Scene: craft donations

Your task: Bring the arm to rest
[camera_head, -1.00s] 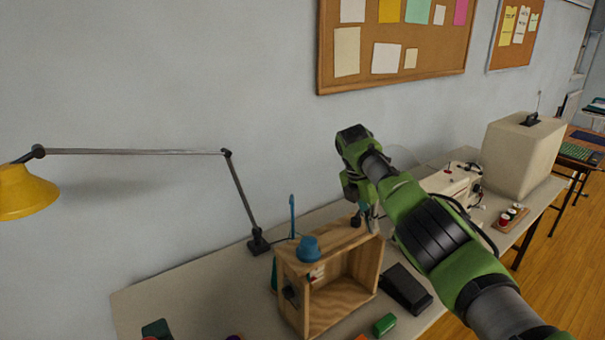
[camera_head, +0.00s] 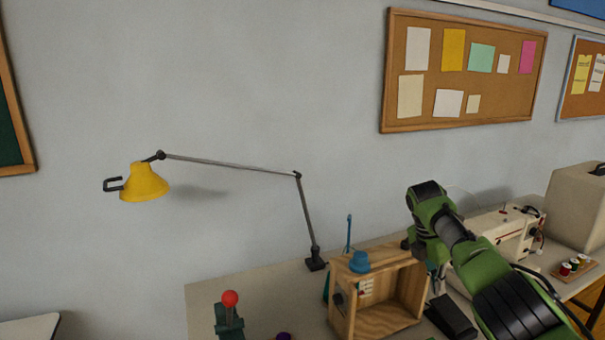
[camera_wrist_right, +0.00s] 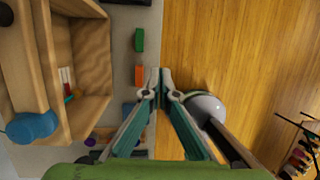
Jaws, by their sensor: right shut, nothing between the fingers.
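My right arm, green and black, reaches in from the lower right in the head view. Its gripper (camera_head: 438,278) hangs beside the right end of an open wooden box (camera_head: 345,312), partly hidden by the arm. In the right wrist view the right gripper (camera_wrist_right: 160,90) is shut, with its fingertips together and nothing between them. The wooden box (camera_wrist_right: 62,100) is to its left there, apart from the fingers. My left gripper is not in view.
A blue object (camera_head: 359,262) sits on the box. A yellow lamp (camera_head: 144,184), red-topped object (camera_head: 230,299), sewing machine (camera_head: 500,230) and thread spools (camera_head: 572,267) are around it. In the wrist view, small green (camera_wrist_right: 139,40) and orange (camera_wrist_right: 139,75) blocks lie near the table edge.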

